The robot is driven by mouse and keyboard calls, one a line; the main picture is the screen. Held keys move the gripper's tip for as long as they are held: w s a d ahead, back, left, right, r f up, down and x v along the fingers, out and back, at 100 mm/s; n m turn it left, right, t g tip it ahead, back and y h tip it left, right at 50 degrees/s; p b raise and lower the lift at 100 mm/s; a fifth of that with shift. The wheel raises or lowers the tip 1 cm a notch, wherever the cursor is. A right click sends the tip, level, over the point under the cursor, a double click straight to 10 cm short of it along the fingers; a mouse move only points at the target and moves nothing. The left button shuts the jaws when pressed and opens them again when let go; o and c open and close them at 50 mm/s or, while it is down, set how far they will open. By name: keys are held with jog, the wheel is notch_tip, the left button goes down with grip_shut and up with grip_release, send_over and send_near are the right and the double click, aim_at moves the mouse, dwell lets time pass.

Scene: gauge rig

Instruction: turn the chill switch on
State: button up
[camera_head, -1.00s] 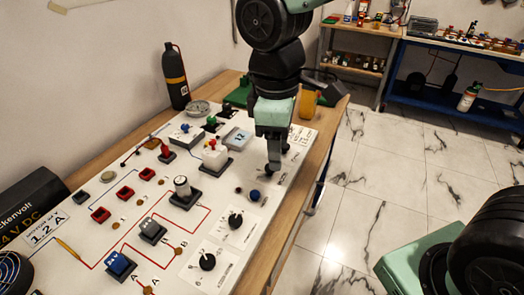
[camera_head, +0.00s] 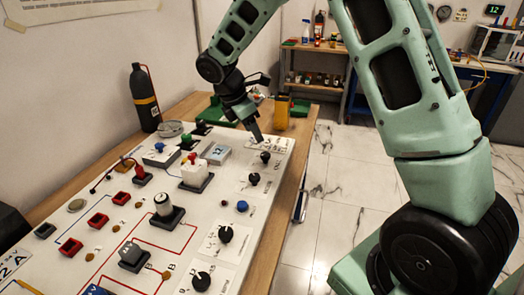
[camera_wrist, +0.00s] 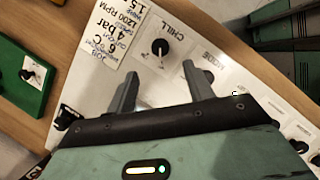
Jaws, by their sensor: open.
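The chill switch (camera_wrist: 160,47) is a small black rotary knob on a white label marked CHILL in the wrist view. A thin white pointer shows on it; I cannot read which position it marks. In the head view, my gripper (camera_head: 257,137) is tilted above the panel's far end.
A yellow container (camera_head: 282,112) stands behind my gripper. A green box (camera_wrist: 28,80) with a knob lies left in the wrist view.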

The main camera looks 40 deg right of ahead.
aim_at(265, 154)
jog(key=x, duration=0.9)
jog(key=shift+f, duration=0.2)
jog(key=shift+c, duration=0.3)
jog(key=c, duration=0.9)
